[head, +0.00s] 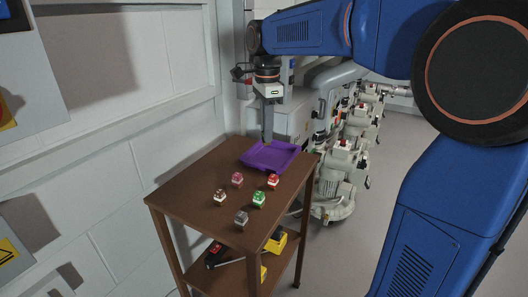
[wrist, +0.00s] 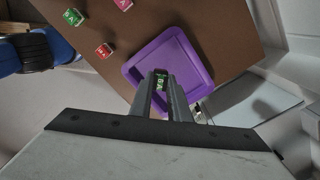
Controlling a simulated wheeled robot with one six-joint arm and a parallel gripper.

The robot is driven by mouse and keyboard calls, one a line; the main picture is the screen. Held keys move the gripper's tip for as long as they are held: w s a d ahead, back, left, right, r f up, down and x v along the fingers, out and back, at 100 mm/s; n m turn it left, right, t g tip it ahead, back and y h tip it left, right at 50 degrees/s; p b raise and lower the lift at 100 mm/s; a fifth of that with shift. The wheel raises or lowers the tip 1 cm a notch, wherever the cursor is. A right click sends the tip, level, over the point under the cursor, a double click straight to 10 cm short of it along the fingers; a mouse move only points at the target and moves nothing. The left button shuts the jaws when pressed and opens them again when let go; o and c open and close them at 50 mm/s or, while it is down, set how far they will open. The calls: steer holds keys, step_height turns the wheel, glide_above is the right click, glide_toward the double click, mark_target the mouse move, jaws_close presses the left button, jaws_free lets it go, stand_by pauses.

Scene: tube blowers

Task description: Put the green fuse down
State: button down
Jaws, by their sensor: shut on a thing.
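My gripper (head: 267,138) points down over the back left part of a purple tray (head: 283,161) on the brown table. In the wrist view my gripper (wrist: 162,90) is shut on a small green fuse (wrist: 161,82), seen between the fingertips with the tray (wrist: 168,44) behind it. Whether the held fuse touches the tray floor I cannot tell. Another green-topped fuse (head: 258,199) stands on the table in front of the tray; it also shows in the wrist view (wrist: 73,17).
A red fuse (head: 273,181), a pink fuse (head: 237,180), a brown fuse (head: 220,197) and a grey fuse (head: 241,218) stand on the table (head: 185,190). Tools lie on its lower shelf. A wall is at the left; machines (head: 340,165) stand behind and right.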

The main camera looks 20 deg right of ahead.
steer(key=shift+f, duration=3.4)
steer(key=c, duration=1.7)
jaws_free()
steer(key=shift+o, duration=0.2)
step_height(320, 180, up, 12)
steer(key=shift+r, duration=0.1)
steer(key=s+d+f+n+t, duration=0.2)
steer(key=s+f+n, duration=0.7)
steer(key=s, duration=0.5)
steer(key=s+d+f+n+t, duration=0.2)
steer(key=s+d+f+n, duration=0.3)
steer(key=s+f+n, duration=0.4)
steer(key=s+f, duration=0.1)
steer(key=s, duration=0.5)
steer(key=shift+f+t, duration=0.3)
steer(key=shift+t, duration=0.1)
